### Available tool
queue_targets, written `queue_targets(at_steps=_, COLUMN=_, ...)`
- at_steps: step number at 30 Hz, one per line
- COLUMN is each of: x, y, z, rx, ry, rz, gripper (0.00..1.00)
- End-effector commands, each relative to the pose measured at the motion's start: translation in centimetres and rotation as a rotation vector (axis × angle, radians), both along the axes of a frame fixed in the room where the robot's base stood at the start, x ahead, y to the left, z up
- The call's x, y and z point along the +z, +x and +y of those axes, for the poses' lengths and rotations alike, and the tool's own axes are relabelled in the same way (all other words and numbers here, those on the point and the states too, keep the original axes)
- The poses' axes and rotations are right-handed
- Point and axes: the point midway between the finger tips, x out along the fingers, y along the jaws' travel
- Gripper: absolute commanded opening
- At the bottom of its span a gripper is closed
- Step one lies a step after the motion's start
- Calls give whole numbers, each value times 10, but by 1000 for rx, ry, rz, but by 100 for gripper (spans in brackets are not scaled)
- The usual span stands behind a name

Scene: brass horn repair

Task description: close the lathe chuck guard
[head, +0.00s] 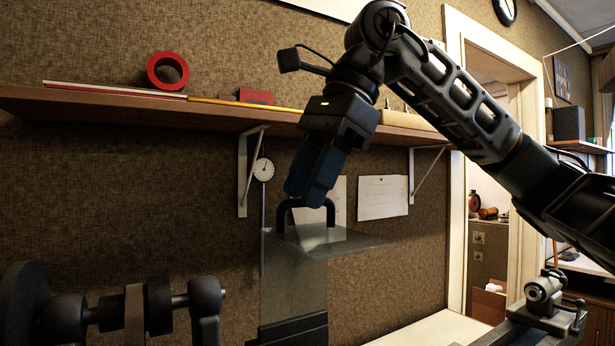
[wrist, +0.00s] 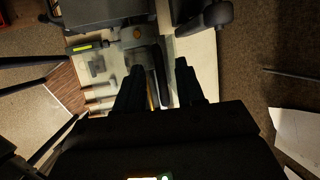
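The lathe chuck guard (head: 290,285) is a clear panel standing upright on a dark base, with a clear top plate reaching right. It looks raised. A black arched handle (head: 283,215) sits on it. My gripper (head: 303,200) points down from above, its fingertips at the top of the handle in the head view. In the wrist view my gripper (wrist: 161,80) has its two dark fingers apart. A dark bar, probably the handle (wrist: 162,88), shows in the gap between them. Whether the fingers touch it I cannot tell. The chuck itself is not clearly visible.
A wooden shelf (head: 205,110) on brackets runs along the wall behind my arm, carrying a red ring (head: 167,71). Dark machine parts (head: 120,308) stand at the lower left. A grey machine fitting (head: 545,290) is at the lower right. A doorway (head: 490,180) opens at the right.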

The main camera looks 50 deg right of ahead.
Motion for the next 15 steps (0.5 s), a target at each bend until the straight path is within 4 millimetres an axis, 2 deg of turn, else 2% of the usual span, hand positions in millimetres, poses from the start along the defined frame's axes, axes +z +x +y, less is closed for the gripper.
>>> queue_targets(at_steps=9, x=-3, y=1, z=1, rx=0, ry=0, rz=0, gripper=37)
queue_targets(at_steps=15, x=-3, y=1, z=1, rx=0, ry=0, rz=0, gripper=18)
